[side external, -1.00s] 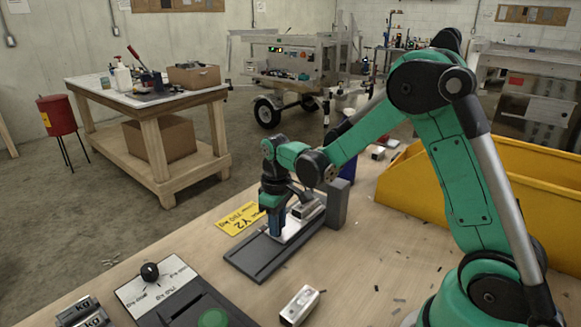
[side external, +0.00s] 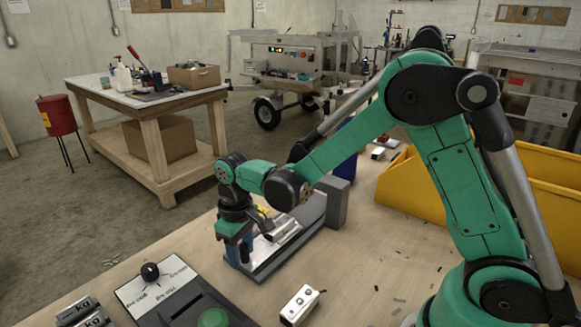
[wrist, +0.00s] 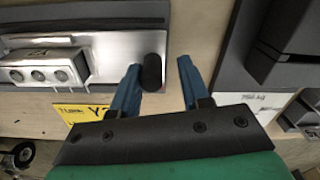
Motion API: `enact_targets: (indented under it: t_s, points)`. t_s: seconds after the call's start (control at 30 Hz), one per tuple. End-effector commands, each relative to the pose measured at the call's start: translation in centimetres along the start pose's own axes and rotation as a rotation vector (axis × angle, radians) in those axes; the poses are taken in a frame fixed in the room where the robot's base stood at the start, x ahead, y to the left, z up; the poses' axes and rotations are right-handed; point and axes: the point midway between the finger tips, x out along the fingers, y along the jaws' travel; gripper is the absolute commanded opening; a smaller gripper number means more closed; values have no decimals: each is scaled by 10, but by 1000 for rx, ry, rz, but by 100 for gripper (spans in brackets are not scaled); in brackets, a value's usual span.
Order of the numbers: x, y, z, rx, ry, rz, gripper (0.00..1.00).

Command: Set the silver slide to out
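The silver slide (side external: 263,250) is a bright plate on a dark rail (side external: 262,276) that runs from a grey end block. It lies toward the rail's front-left end. In the wrist view the slide (wrist: 115,45) carries a dark upright knob (wrist: 152,72) at its right end. A silver block with round holes (wrist: 42,68) sits on the plate; it also shows in the side view (side external: 280,231). My gripper (wrist: 158,75) is open, its blue fingers apart, with the knob close to the left fingertip.
A control box with a black dial (side external: 150,271) and green button (side external: 213,318) stands front left. A small silver box (side external: 300,305) lies at the front. A yellow bin (side external: 520,195) stands right.

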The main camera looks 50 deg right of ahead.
Motion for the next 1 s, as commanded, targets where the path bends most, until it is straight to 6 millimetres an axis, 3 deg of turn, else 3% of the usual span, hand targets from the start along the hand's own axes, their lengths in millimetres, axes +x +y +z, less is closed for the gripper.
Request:
enact_targets:
  t_s: [0.37,0.8,1.0]
  points:
    - [-1,2,1,3,-3,4,55]
    - [-52,1,0,2,-2,3,55]
    - [-56,1,0,1,-2,3,55]
